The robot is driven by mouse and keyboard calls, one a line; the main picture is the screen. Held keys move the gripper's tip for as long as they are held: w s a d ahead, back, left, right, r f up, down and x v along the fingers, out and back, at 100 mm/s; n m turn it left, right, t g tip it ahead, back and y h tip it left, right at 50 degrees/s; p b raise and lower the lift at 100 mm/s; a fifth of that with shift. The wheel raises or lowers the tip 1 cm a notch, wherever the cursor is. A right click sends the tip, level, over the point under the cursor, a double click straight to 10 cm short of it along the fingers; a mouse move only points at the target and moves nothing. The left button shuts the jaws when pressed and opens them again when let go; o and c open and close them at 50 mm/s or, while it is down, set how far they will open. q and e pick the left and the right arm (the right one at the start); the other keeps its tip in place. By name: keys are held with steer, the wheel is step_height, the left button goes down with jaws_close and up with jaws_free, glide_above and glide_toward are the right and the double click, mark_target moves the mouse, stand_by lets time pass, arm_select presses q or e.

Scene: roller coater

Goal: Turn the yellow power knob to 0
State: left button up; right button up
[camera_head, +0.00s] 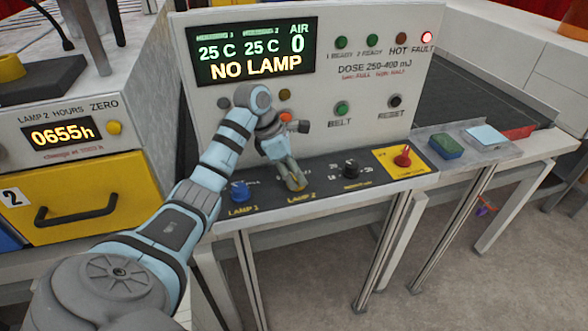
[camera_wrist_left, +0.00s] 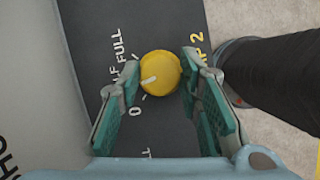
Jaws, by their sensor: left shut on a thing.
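The round yellow power knob (camera_wrist_left: 160,72) sits on the dark control strip in the left wrist view, beside the LAMP 2 lettering. Its white pointer mark is toward the lower left, between the HALF lettering and the 0 (camera_wrist_left: 134,112). My left gripper (camera_wrist_left: 162,66) is shut on the knob, one finger on each side. In the head view my left gripper (camera_head: 292,178) reaches down to the strip at LAMP 2 and mostly hides the knob. My right gripper is not in view.
A blue LAMP 1 knob (camera_head: 240,191) stands left of my gripper. A black knob (camera_head: 351,168) and a red switch on a yellow plate (camera_head: 403,157) stand to the right.

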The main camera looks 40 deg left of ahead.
mark_target(286, 190)
arm_select(q)
steer(key=n+y+p, duration=0.1)
steer(key=n, duration=0.2)
steer(key=shift+r+t, duration=0.1)
steer(key=shift+t, duration=0.2)
steer(key=shift+s+d+n+t+y+p, duration=0.1)
steer(key=shift+n+t+y+p, duration=0.4)
steer(key=shift+n, duration=1.4)
steer(key=shift+y, duration=0.3)
steer(key=o, duration=1.1)
steer(key=v, duration=0.7)
steer(key=shift+r, duration=0.15)
